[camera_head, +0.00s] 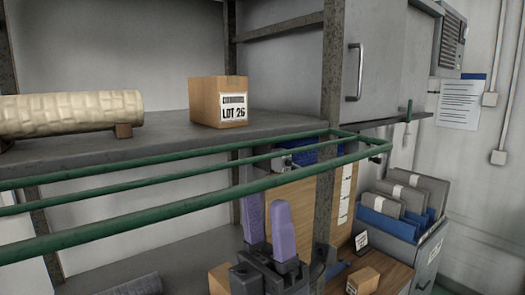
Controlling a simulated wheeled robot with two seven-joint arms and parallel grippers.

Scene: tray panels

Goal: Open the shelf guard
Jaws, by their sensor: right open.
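The shelf guard (150,207) is a green frame of long parallel rails along the front of the grey shelf. Its rails meet a short end bar at the right, beside the upright post. The frame leans outward from the shelf edge, nearly flat. My right gripper (268,220) has two purple fingers pointing up, with a gap between them. It is open and empty, below the guard's front rail near its right part. I cannot tell how far it is from the rail. My left gripper is not in view.
On the shelf (165,139) are a beige wrapped roll (70,112) and a LOT 26 box (218,101). A rusty post (331,75) and grey cabinet (378,60) stand at right. Below are a folder bin (428,262) and a small carton (363,281).

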